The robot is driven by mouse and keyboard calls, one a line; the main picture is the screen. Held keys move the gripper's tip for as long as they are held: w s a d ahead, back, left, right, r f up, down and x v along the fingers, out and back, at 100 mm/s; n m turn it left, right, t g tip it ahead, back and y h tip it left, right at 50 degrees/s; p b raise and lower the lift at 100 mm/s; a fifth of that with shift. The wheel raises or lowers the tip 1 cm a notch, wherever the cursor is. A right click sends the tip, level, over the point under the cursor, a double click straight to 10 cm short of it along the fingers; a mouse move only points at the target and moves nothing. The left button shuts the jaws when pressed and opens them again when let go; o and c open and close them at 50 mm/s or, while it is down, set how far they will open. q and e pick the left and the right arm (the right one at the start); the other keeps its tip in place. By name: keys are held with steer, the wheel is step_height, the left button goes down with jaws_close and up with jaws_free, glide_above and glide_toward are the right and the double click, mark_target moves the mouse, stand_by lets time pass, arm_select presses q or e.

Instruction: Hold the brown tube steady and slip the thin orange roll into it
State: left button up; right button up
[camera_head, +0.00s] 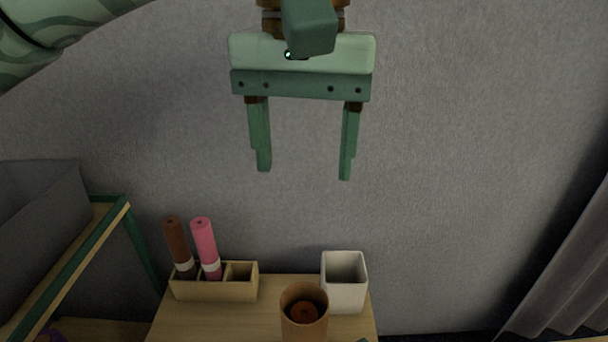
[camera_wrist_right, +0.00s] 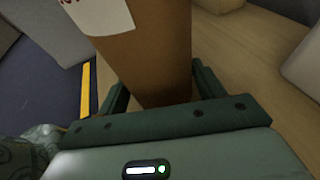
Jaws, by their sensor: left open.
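The brown tube (camera_head: 304,329) stands upright on the wooden table, its open mouth facing up. Inside it, below the rim, shows the end of the orange roll (camera_head: 304,312), with dark space around it. My left gripper (camera_head: 305,174) is open and empty, high above and behind the tube, with its fingers pointing down. In the right wrist view the brown tube (camera_wrist_right: 150,55) with a white label stands between the fingers of my right gripper (camera_wrist_right: 160,95), which is shut on it low down. The right gripper is hardly seen in the head view.
A wooden holder (camera_head: 215,291) at the left of the table (camera_head: 240,322) holds a brown roll (camera_head: 178,245) and a pink roll (camera_head: 205,245); its right slot is empty. A white square container (camera_head: 345,299) stands behind and right of the tube. A green-framed shelf (camera_head: 75,262) with a grey bin is at left.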

steer(key=o, duration=0.3)
